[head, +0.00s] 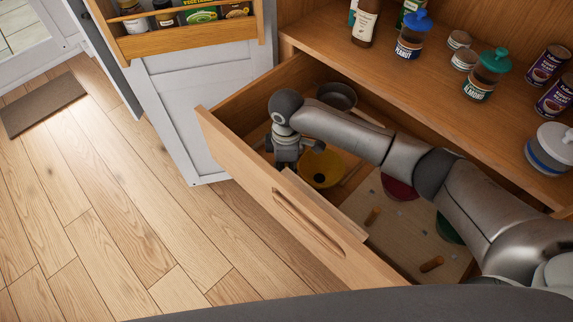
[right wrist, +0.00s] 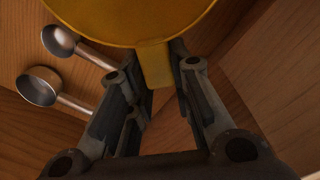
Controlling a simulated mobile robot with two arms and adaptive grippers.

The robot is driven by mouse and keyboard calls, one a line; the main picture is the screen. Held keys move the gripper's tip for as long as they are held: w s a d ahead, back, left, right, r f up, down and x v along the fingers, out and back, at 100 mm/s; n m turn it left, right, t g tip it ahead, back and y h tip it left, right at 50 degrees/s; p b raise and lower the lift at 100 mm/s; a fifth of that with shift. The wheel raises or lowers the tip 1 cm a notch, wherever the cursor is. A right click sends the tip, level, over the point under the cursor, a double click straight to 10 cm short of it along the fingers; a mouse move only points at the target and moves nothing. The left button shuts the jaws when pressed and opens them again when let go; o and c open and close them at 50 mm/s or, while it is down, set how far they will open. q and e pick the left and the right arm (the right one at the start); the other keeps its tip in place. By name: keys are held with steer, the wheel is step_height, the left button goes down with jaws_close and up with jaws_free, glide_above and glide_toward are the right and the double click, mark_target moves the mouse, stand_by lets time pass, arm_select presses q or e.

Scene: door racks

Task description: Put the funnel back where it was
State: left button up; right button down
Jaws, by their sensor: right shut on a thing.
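The yellow funnel (head: 323,170) is inside the open drawer (head: 270,195), in its far left compartment. My right gripper (head: 290,158) reaches down into that compartment at the funnel's left side. I cannot tell whether the funnel touches the drawer floor. My left gripper is not in view.
Two metal measuring scoops (right wrist: 38,88) lie beside the gripper. The drawer also holds a dark pan (head: 338,95), a red bowl (head: 398,189), a green bowl (head: 447,228) and corks (head: 432,264). A wooden divider (head: 322,205) runs inside it. Jars stand on the shelf (head: 425,90) above.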

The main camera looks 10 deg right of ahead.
steer(key=shift+f, duration=0.1)
steer(key=c, duration=1.3)
jaws_free()
step_height(320, 180, up, 12)
